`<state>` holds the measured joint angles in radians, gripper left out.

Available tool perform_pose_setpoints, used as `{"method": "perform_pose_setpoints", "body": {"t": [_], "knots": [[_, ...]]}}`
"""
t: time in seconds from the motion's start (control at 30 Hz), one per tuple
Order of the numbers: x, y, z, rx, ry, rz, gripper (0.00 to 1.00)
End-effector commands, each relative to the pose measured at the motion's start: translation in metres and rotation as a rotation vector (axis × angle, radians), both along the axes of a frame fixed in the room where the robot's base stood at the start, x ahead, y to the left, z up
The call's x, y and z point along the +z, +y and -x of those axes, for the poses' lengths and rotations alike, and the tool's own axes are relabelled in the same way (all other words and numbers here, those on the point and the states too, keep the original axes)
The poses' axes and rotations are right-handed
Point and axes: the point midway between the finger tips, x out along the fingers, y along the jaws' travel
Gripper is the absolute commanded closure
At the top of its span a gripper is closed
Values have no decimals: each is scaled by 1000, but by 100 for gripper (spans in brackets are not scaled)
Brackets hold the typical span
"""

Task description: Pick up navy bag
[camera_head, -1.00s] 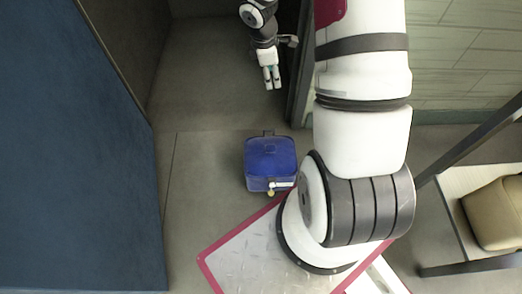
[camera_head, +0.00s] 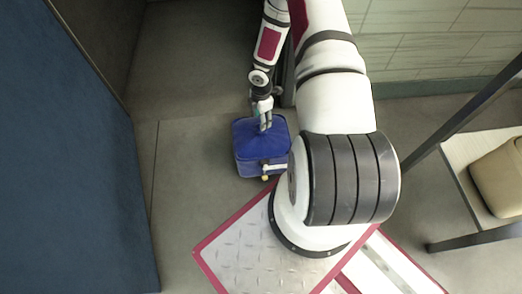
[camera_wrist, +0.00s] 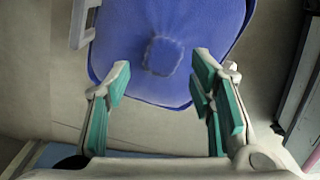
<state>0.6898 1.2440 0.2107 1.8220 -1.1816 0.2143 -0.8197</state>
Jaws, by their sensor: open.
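The navy bag (camera_head: 259,148) is a boxy blue bag on the grey floor, just beyond my base in the head view. In the wrist view the bag (camera_wrist: 165,35) fills the top middle, with a raised square patch on its top. My gripper (camera_head: 265,127) is over the far part of the bag's top in the head view. In the wrist view my gripper (camera_wrist: 158,95) is open, its teal-padded fingers apart with nothing held between them. The fingertips appear close to the bag's near edge; I cannot tell whether they touch it.
A dark blue panel (camera_head: 70,170) stands on the left. A table (camera_head: 480,165) with a tan cushion-like object (camera_head: 500,175) is on the right, its dark frame reaching toward my arm. Bare floor (camera_head: 190,190) lies left of the bag.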

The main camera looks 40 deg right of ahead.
Motion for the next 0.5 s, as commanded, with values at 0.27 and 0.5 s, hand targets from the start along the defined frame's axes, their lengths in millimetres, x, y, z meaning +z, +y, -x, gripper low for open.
{"method": "perform_pose_setpoints", "body": {"t": [0.27, 0.5], "knots": [[-22, 0, 0, 0, 0, 2, 50], [-44, 2, 2, 1, 1, 0, 50]]}}
